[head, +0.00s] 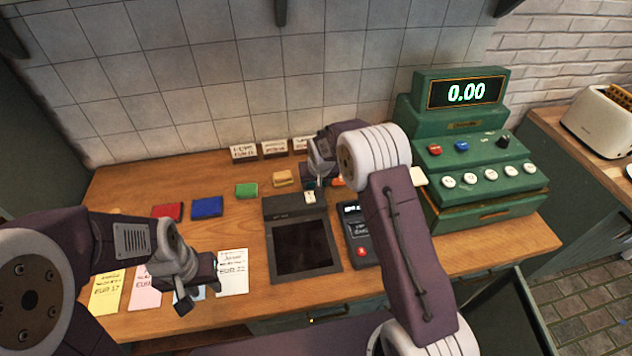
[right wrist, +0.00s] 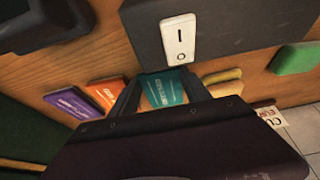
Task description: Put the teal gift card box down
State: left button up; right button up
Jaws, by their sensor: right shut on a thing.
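The teal gift card box (right wrist: 163,89) is between the two fingers of my right gripper (right wrist: 160,96) in the right wrist view. The gripper is shut on it. Its lower part is hidden by the gripper body, and I cannot tell whether it touches the table. In the head view my right gripper (head: 313,182) is behind the dark device with the white switch, and the box is mostly hidden there. My left gripper (head: 197,287) is open and looks empty, above the paper cards at the front left.
Orange (right wrist: 108,92) and purple (right wrist: 73,103) boxes lie left of the teal one, yellow ones (right wrist: 222,77) right. The dark device (head: 302,248), card terminal (head: 358,228) and green register (head: 475,165) stand nearby. Red (head: 168,211), blue (head: 207,207) and green (head: 246,190) boxes lie left.

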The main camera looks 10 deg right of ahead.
jog(key=shift+f, duration=0.15)
jog(key=o, duration=1)
jog(key=shift+r, duration=0.3)
jog(key=v, duration=1.2)
jog(key=s+d+f+g, duration=0.1)
jog(key=s+f, duration=0.1)
jog(key=s, duration=0.6)
jog(key=s+d+f+g, duration=0.1)
jog(key=s+d, duration=0.1)
jog(key=s, duration=0.7)
jog(key=s+d+f+g, duration=0.1)
jog(key=s+f, duration=0.1)
jog(key=s, duration=0.7)
jog(key=shift+s+d+f+b, duration=0.2)
jog(key=shift+f+b, duration=0.15)
jog(key=shift+w, duration=0.2)
